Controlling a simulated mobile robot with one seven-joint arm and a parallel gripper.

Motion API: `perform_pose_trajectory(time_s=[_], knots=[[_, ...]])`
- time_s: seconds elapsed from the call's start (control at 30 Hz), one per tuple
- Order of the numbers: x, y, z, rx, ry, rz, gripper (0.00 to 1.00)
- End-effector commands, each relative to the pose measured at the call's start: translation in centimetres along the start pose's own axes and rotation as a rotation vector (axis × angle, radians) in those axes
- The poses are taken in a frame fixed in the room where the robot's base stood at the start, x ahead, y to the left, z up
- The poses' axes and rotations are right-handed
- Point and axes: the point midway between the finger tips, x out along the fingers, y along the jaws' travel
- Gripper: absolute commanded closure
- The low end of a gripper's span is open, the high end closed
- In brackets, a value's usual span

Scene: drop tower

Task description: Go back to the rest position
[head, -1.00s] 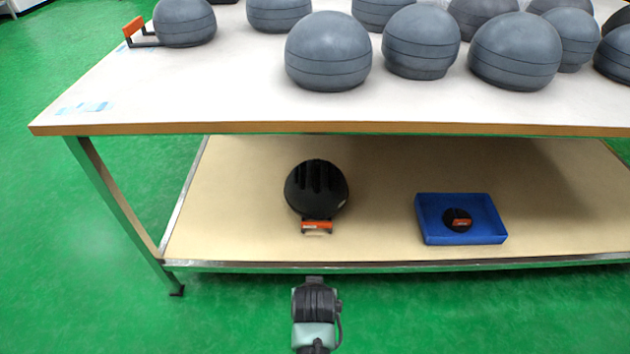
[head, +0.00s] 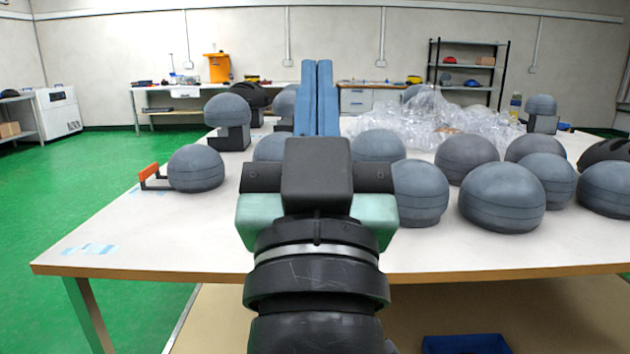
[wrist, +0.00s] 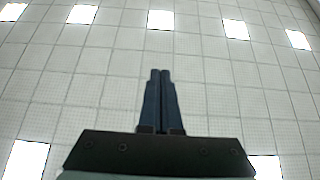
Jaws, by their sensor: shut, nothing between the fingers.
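My gripper (head: 318,95) stands upright in the middle of the head view, in front of the white table. Its two blue fingers point up and lie together, with nothing between them. In the wrist view my gripper (wrist: 162,100) also shows shut and empty against the tiled ceiling (wrist: 230,70) with its bright light panels. My arm and wrist hide part of the table's front edge and some of the things behind.
The white table (head: 130,235) bears several grey domes (head: 503,197). An orange-handled piece (head: 149,175) is at its left, clear plastic wrap (head: 430,118) at its back. Green floor (head: 90,170) is clear at left.

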Motion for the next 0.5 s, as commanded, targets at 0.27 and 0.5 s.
perform_pose_trajectory(time_s=[0.27,0.5], knots=[[2.1,-0.2,-13.5,-0.003,0.191,-0.005,1.0],[6.4,-0.2,-19.2,-0.002,0.188,-0.006,1.0]])
